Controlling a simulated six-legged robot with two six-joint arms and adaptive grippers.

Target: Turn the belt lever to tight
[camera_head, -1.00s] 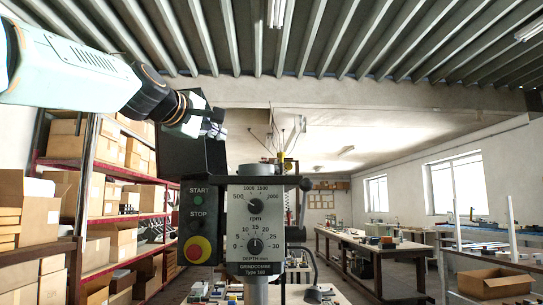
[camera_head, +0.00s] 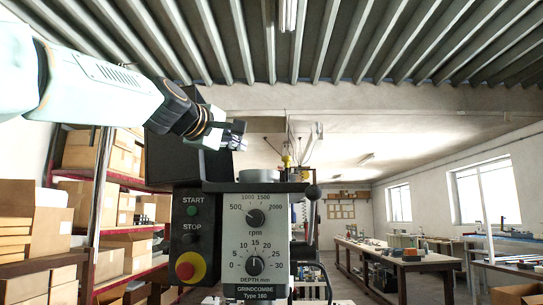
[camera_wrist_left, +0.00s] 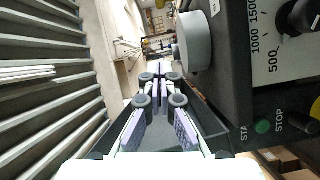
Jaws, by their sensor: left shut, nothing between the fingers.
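The grey drill press head (camera_head: 255,235) stands in front of me, with an rpm dial and a depth dial. A lever with a black ball end (camera_head: 313,192) sticks out at its upper right; I cannot tell whether it is the belt lever. No tight mark is readable. A round grey part (camera_head: 262,174) sits on top; it also shows in the left wrist view (camera_wrist_left: 193,40). My left gripper (camera_head: 237,136) is shut and empty, above the head and beside the dark upright cover (camera_head: 183,150). Its fingers show in the left wrist view (camera_wrist_left: 160,100). My right gripper is out of view.
A black panel (camera_head: 190,235) with green START, STOP and a red-yellow button is left of the dials. Shelves with cardboard boxes (camera_head: 55,220) stand at left. A workbench (camera_head: 400,262) stands at right. The air right of the gripper looks clear.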

